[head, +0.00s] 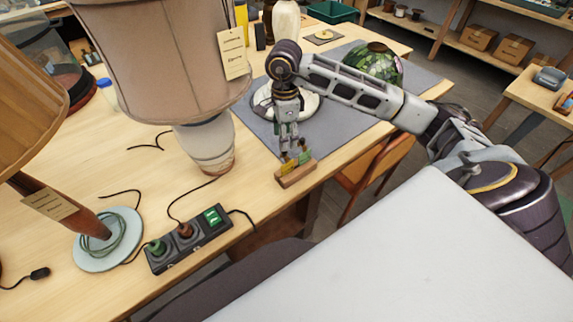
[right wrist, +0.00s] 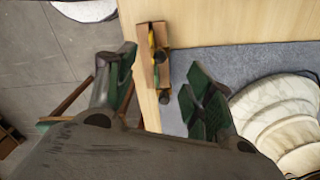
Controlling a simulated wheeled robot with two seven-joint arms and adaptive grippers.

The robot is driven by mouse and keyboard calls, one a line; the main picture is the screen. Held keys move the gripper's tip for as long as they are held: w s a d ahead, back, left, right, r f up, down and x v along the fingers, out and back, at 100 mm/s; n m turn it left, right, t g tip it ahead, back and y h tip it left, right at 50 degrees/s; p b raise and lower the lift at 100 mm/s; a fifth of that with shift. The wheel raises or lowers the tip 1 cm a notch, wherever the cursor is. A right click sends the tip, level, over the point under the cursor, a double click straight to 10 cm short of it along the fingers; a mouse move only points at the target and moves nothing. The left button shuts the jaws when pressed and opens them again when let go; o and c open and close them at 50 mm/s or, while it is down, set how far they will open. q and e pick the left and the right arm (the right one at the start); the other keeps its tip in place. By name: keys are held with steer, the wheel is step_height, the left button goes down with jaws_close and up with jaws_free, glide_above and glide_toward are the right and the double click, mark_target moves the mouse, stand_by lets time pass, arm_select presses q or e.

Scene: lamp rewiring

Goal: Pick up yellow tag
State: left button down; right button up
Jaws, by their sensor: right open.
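My right gripper (head: 293,153) points down just above the block, fingers apart and empty. In the right wrist view the yellow tag (right wrist: 153,40) is a thin strip on the wooden block (right wrist: 161,71), seen between and beyond the open green fingertips (right wrist: 160,76). I cannot tell whether a finger touches the tag. My left gripper is not in view.
A large lamp with a beige shade (head: 160,60) stands left of the block. A black power strip (head: 188,240) with plugs and cords lies at the front edge. A grey mat (head: 335,120) and a stained-glass shade (head: 375,65) are behind. A wooden chair (head: 372,165) is below the edge.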

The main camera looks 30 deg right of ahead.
mark_target(285, 155)
steer(key=shift+f, duration=1.3)
steer(key=shift+s+a+f+p, duration=0.15)
steer(key=shift+f+p, duration=0.6)
steer(key=shift+f, duration=1.85)
steer(key=c, duration=0.9)
